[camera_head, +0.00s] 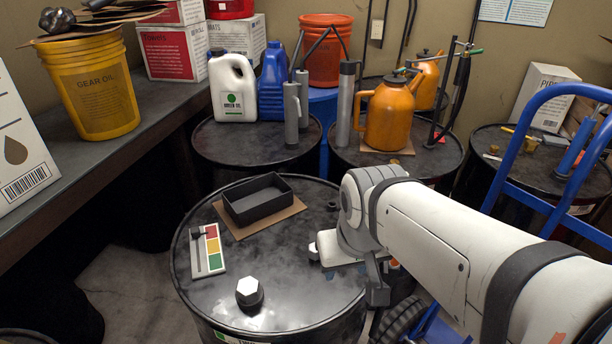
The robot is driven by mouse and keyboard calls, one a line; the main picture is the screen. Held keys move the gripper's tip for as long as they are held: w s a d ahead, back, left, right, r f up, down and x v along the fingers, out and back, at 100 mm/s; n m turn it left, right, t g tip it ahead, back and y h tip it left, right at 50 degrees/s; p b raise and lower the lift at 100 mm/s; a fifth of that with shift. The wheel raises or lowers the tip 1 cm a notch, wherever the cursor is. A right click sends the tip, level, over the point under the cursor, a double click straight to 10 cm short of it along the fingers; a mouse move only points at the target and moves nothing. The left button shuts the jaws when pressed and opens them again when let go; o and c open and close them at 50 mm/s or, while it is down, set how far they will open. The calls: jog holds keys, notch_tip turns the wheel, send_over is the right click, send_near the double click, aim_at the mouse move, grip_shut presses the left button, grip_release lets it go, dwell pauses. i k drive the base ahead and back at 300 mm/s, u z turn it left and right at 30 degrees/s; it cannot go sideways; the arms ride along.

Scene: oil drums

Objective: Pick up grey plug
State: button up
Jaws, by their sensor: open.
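A plug (249,292) with a pale grey hexagonal head and a dark round base stands on the near part of the black drum top (290,290). It is the likeliest grey plug in view. My gripper (345,268) is over the right edge of this drum, to the right of the plug and apart from it. It is open, and I see nothing between its jaws. My wrist partly hides the fingers and the drum's right rim.
A black open tray (258,212) on cardboard stands behind the plug. A card with red, yellow and green patches (211,250) lies to its left. A small dark fitting (332,206) sits near the right rim. Other drums behind hold jugs and an orange can (388,115).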

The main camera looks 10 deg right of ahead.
aim_at(312, 254)
jog(key=k, duration=0.55)
jog(key=z, duration=1.7)
jog(key=k, duration=0.7)
jog(key=u, duration=1.55)
jog(key=i, duration=1)
